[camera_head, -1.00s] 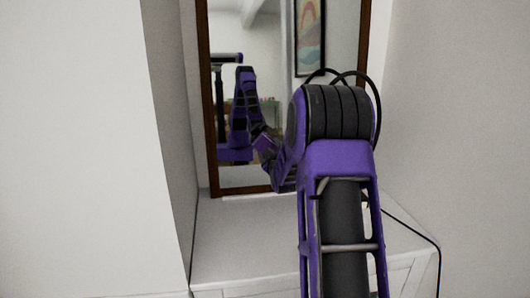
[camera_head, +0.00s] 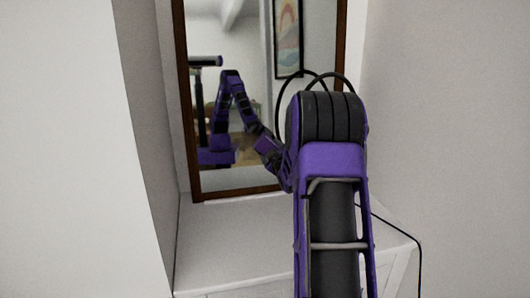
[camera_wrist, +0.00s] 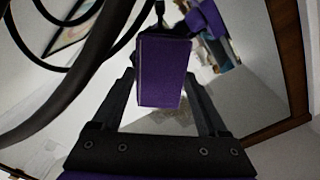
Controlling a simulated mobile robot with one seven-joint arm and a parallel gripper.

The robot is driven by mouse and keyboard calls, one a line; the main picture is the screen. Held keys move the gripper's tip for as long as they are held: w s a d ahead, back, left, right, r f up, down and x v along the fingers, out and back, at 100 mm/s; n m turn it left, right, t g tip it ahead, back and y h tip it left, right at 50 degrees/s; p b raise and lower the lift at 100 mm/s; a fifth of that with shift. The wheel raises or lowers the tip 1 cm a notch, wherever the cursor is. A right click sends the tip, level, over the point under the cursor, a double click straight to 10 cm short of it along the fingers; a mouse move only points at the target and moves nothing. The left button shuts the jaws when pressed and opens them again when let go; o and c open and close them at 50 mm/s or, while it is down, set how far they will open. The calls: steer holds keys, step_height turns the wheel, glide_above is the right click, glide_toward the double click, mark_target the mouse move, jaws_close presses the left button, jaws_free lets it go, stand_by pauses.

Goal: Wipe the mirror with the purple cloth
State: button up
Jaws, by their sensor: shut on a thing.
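The mirror (camera_head: 240,165) has a brown wooden frame and leans upright behind a white surface in the head view. It reflects my purple and black arm. In the wrist view, the mirror's glass (camera_wrist: 262,75) lies ahead, with its brown frame at the right. The purple cloth (camera_wrist: 163,75) is a flat-faced block between the fingers of my gripper (camera_wrist: 163,80), which is shut on it. The cloth faces the glass; I cannot tell whether it touches. In the head view my forearm hides part of the gripper and the right side of the glass.
A white cabinet top (camera_head: 225,240) below the mirror is bare where it shows. White walls stand close on the left (camera_head: 65,140) and right (camera_head: 450,130). A thin black cable (camera_head: 400,230) runs over the cabinet's right side. A framed colourful picture (camera_head: 288,35) shows as a reflection.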

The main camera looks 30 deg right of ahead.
mark_target(270, 140)
steer(key=shift+w+d, duration=0.1)
steer(key=shift+w+a, duration=0.5)
steer(key=shift+a, duration=1.45)
steer(key=shift+w+a, duration=0.55)
steer(key=shift+a, duration=1.4)
steer(key=shift+w+a, duration=0.5)
steer(key=shift+a, duration=1.45)
steer(key=shift+w+d+r+p, duration=0.15)
steer(key=shift+r+p, duration=0.15)
steer(key=shift+r, duration=0.55)
steer(key=shift+w+a+r+p, duration=0.1)
steer(key=shift+r+p, duration=0.15)
steer(key=shift+r, duration=0.55)
steer(key=shift+s+d+f+b, duration=0.1)
steer(key=shift+s+d+b, duration=0.1)
steer(key=shift+d, duration=0.5)
steer(key=shift+s+d+b, duration=0.15)
steer(key=shift+s+d, duration=0.1)
steer(key=shift+d, duration=0.45)
steer(key=shift+s+d+f+b, duration=0.1)
steer(key=shift+s+d+b, duration=0.1)
steer(key=shift+d, duration=0.5)
steer(key=shift+s+d, duration=0.35)
steer(key=shift+d, duration=0.9)
steer(key=shift+s+d, duration=0.3)
steer(key=shift+d, duration=1)
steer(key=shift+s+d, duration=0.35)
steer(key=shift+d, duration=0.9)
steer(key=shift+r, duration=0.1)
